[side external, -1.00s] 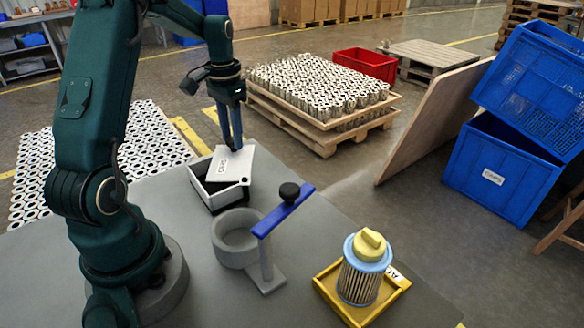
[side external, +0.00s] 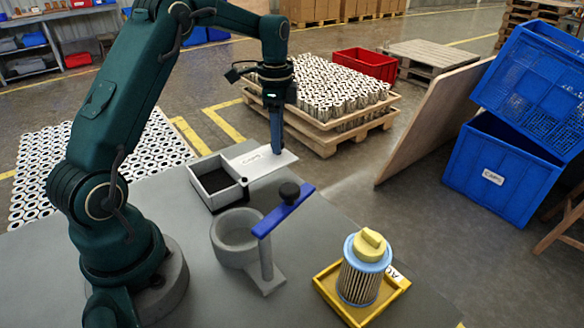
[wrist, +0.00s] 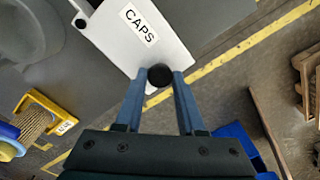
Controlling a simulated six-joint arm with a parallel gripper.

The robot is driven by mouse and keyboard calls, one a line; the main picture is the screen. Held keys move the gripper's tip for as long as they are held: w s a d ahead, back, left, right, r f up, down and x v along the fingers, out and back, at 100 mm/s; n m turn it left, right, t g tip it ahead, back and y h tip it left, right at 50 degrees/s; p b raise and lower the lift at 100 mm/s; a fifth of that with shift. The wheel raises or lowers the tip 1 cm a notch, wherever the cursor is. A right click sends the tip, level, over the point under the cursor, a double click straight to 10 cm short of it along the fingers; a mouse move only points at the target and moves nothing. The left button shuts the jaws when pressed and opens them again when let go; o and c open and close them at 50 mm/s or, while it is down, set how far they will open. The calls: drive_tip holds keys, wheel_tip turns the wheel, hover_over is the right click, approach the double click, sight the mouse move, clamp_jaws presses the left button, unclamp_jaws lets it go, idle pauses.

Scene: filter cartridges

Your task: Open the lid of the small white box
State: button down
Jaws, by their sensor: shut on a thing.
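The small white box (side external: 214,190) sits at the table's back edge in the side view. Its top is uncovered and the inside looks dark. Its white lid (side external: 270,167), labelled CAPS, lies flat, swung out to the right of the box. It joins the box near the box's right corner, where a black pivot (wrist: 80,22) shows in the wrist view. The lid (wrist: 165,42) also fills the top of that view. My gripper (side external: 277,152) is shut on the black knob (wrist: 159,76) at the lid's far end. The fingers hide the knob in the side view.
A grey ring holder (side external: 236,240) and a post with a blue bar (side external: 283,214) stand in front of the box. A filter cartridge (side external: 362,275) stands in a yellow tray (side external: 330,283) at the front right.

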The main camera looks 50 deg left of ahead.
drive_tip(key=shift+w+d+m, duration=0.15)
drive_tip(key=shift+d+m, duration=0.5)
drive_tip(key=shift+m, duration=0.05)
drive_tip(key=shift+w+d+m, duration=0.15)
drive_tip(key=shift+d+m, duration=0.45)
drive_tip(key=shift+m, duration=0.1)
drive_tip(key=c, duration=0.5)
unclamp_jaws()
drive_tip(key=shift+r, duration=2.55)
